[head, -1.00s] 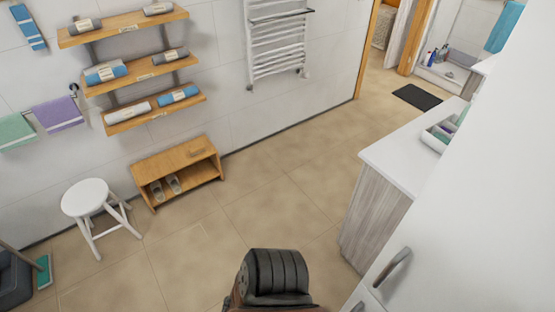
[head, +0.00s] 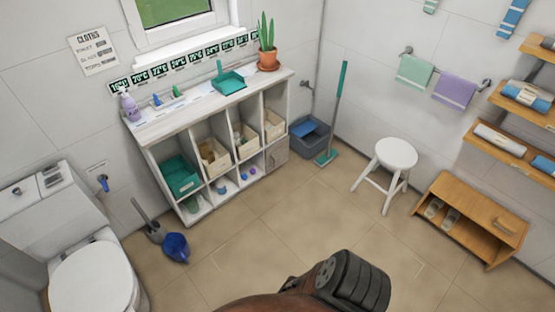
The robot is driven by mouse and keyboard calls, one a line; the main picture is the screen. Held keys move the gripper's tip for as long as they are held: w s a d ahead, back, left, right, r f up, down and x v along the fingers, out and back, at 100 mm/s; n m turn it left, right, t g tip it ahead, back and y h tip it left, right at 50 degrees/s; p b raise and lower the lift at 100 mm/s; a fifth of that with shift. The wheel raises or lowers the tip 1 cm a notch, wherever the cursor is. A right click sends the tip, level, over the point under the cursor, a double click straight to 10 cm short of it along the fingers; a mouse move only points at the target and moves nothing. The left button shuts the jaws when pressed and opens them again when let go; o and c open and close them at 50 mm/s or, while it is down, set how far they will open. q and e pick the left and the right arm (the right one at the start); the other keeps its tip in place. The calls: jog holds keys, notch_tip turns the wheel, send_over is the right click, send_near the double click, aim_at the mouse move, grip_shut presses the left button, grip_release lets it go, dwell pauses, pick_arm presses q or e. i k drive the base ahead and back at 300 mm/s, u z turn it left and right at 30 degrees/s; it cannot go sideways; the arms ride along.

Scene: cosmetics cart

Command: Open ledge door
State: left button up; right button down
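A low white shelf unit (head: 158,131) stands under the window, with a long ledge top and open compartments. A small closed grey door (head: 277,156) fills its lower right compartment. A dark rounded part of my own body is at the bottom middle of the head view, well short of the unit. Neither of my grippers shows in the head view.
A white stool (head: 396,154) and a wooden shoe bench (head: 470,219) stand to the right. A grey bucket (head: 308,136) and a teal mop (head: 339,100) are beside the unit. A toilet (head: 92,282), a toilet brush and a blue dustpan (head: 176,247) are at left. The middle floor is clear.

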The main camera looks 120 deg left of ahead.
aim_at(276, 154)
jog(key=u, duration=3.65)
jog(key=i, duration=1.7)
jog(key=u, duration=1.6)
